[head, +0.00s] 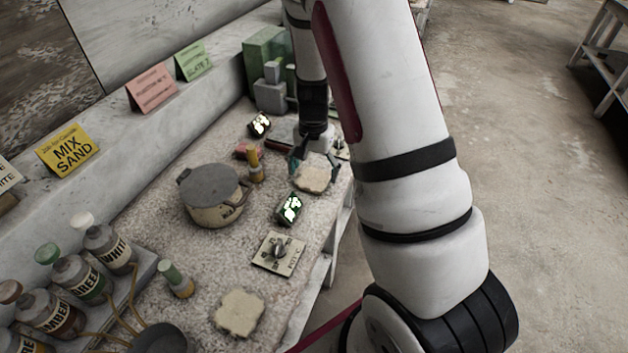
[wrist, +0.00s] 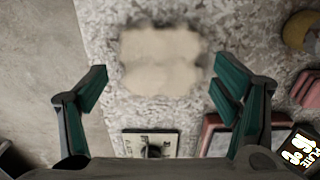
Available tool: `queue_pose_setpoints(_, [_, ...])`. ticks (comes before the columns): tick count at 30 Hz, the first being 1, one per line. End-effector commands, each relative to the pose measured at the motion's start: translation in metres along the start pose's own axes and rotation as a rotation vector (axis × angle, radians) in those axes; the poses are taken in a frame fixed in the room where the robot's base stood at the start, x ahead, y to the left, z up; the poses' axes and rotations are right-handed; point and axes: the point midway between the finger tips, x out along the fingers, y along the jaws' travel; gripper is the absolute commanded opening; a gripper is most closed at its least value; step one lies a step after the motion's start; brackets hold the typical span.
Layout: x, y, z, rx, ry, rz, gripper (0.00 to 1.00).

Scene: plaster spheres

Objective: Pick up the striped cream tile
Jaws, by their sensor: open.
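A cream tile (head: 313,179) with an uneven outline lies flat on the speckled bench, under my gripper. In the wrist view the cream tile (wrist: 160,62) is blurred and lies ahead of and between the fingers; I cannot make out stripes on it. A second cream tile (head: 239,313) lies at the near end of the bench, and no stripes are clear on it either. My gripper (head: 313,163) points down above the far tile. In the wrist view its teal-padded fingers (wrist: 158,85) are spread wide and empty, apart from the tile.
A lidded pot (head: 215,212) stands left of the far tile. A black patterned block (head: 289,208) and a plate with a knob (head: 269,262) lie nearer. Labelled bottles (head: 70,275) crowd the near left.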

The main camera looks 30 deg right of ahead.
Motion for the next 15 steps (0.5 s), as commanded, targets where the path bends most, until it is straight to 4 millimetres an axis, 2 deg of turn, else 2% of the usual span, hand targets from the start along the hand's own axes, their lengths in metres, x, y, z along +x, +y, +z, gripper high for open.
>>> queue_pose_setpoints(1, [0.008,0.001,0.0,0.0,-0.003,0.002,0.82])
queue_pose_setpoints(5, [0.018,0.0,0.0,0.001,-0.001,0.001,0.82])
queue_pose_setpoints(12, [0.02,0.0,0.0,0.0,0.0,0.0,0.82])
queue_pose_setpoints(13, [0.02,0.0,0.0,0.0,0.0,0.0,0.79])
queue_pose_setpoints(15, [0.02,0.0,0.0,0.0,0.0,0.0,0.64])
